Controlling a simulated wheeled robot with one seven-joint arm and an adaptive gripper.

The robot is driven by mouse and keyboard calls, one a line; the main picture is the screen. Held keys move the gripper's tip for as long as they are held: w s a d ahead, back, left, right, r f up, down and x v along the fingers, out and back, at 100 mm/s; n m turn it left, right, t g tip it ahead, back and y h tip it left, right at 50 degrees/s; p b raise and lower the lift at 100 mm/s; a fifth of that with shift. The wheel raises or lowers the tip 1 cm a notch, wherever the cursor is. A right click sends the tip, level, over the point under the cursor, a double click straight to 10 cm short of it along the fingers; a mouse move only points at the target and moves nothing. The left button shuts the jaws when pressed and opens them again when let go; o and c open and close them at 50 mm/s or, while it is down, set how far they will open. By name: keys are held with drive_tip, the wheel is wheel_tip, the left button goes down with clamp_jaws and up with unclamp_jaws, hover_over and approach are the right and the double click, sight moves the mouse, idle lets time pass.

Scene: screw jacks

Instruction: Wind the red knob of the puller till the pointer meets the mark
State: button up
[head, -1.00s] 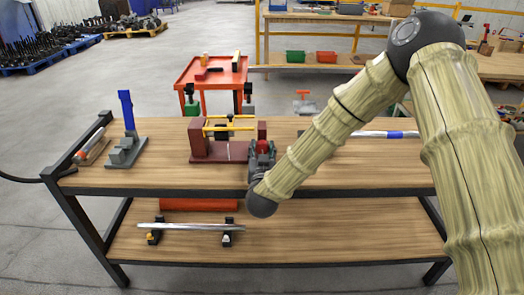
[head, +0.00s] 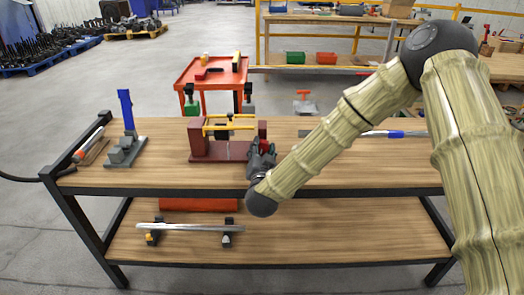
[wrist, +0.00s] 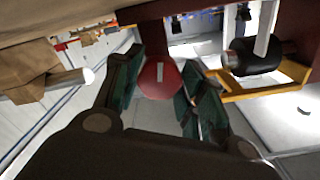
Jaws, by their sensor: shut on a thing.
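The puller (head: 196,141) is a dark red frame with yellow bars, standing left of centre on the bench top. Its red knob (wrist: 158,82) has a pale line on its face and sits between my fingers in the wrist view. My gripper (head: 261,151) is at the puller's right end, shut on the knob, with green-padded fingers on both sides of it in the wrist view (wrist: 160,92). In the head view the fingers hide most of the knob. A black cylinder (wrist: 255,58) and a yellow bar show beyond the knob. I cannot make out the pointer or the mark.
A grey stand with a blue upright (head: 127,110) is at the left of the bench (head: 300,181). A metal rod with a blue band (head: 397,134) lies behind my arm. A red cart (head: 190,75) stands behind the bench. The bench top left of the puller is partly clear.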

drive_tip(key=o, duration=1)
drive_tip(key=shift+s, duration=0.15)
drive_tip(key=s, duration=1.1)
drive_tip(key=shift+s, duration=0.35)
